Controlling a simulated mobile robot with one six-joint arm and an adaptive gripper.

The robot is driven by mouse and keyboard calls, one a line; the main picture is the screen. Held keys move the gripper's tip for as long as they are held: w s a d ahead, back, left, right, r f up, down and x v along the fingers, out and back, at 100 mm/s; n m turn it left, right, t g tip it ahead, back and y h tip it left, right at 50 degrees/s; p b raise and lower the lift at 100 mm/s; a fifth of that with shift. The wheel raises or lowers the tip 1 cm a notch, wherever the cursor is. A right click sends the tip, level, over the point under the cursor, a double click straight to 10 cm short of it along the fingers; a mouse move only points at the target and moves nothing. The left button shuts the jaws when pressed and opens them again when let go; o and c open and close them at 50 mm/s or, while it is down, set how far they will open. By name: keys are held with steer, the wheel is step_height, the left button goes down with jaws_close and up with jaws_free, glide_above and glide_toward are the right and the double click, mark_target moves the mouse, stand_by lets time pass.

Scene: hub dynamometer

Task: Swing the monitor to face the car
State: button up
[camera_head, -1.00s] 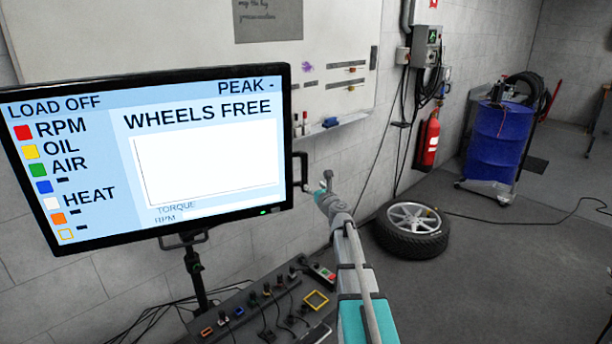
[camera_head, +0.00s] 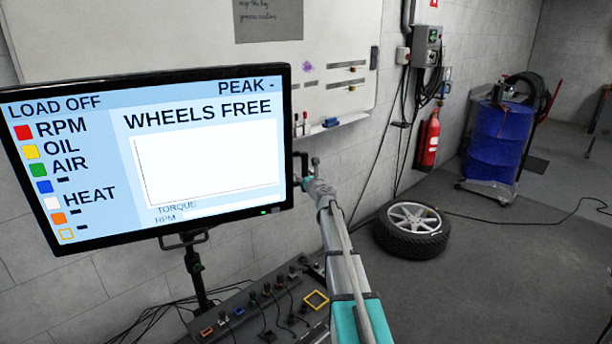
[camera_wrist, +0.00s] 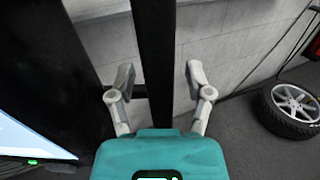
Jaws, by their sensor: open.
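The monitor (camera_head: 205,150) stands at the left on a dark post, its lit screen reading WHEELS FREE. A dark handle (camera_head: 296,160) sticks out from its right edge. My gripper (camera_head: 310,177) is at this handle in the head view, with its fingers partly hidden. In the wrist view my gripper (camera_wrist: 158,76) is open, and the dark vertical handle bar (camera_wrist: 155,45) runs between its two fingers. I see a gap on each side of the bar. The monitor's screen corner (camera_wrist: 32,142) shows at lower left there. No car is in view.
A control panel (camera_head: 262,310) with knobs and cables sits below the monitor. A tire (camera_head: 381,238) lies on the floor to the right. A blue drum (camera_head: 496,140) and a fire extinguisher (camera_head: 428,140) are farther back. The floor at right is mostly clear.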

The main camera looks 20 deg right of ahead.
jaws_close()
stand_by(0.3)
